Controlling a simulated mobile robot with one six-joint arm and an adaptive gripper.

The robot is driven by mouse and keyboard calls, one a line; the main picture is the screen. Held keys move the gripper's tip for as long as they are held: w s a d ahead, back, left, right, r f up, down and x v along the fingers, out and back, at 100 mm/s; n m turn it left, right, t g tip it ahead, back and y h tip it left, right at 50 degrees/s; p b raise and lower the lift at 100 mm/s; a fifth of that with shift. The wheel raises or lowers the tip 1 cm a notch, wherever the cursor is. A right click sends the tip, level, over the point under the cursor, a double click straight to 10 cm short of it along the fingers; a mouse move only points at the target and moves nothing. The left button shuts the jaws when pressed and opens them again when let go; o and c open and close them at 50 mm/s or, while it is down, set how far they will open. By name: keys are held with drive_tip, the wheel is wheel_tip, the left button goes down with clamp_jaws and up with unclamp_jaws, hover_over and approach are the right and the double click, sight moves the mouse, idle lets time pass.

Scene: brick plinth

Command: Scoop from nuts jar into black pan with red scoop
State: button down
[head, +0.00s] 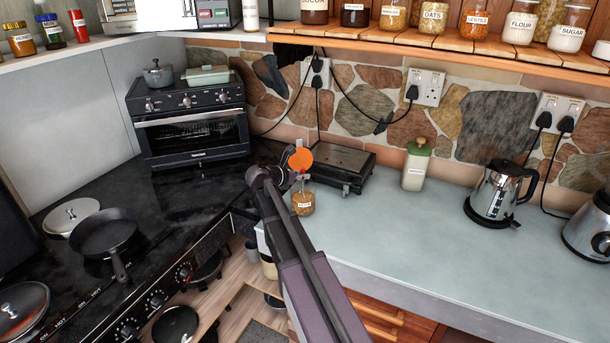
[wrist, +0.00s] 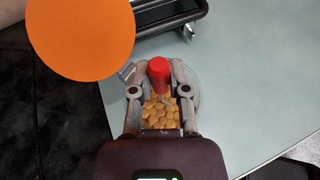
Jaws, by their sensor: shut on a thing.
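The nuts jar (head: 303,204), a small labelled glass jar, stands on the pale counter near its front left corner. My gripper (head: 294,178) is just above it. In the wrist view my gripper (wrist: 161,92) is shut on the red scoop (wrist: 159,76), whose red handle shows between the fingers. Tan nuts (wrist: 160,112) show between the fingers below the handle. The scoop's bowl is hard to make out, so I cannot tell whether it is inside the jar. The black pan (head: 104,232) sits on the dark hob at the left, its handle towards the front.
A flat orange disc (head: 300,160) shows by my gripper and covers part of the view. Behind are a black appliance (head: 333,166) and a green-topped bottle (head: 416,165); a kettle (head: 494,195) stands right. A lidded pan (head: 72,216) neighbours the black pan.

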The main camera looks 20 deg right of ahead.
idle(0.3)
wheel_tip(320, 180, up, 14)
drive_tip(key=p, duration=1.4)
idle(1.0)
idle(0.4)
drive_tip(key=shift+r, duration=0.2)
drive_tip(key=shift+d, duration=0.1)
idle(0.3)
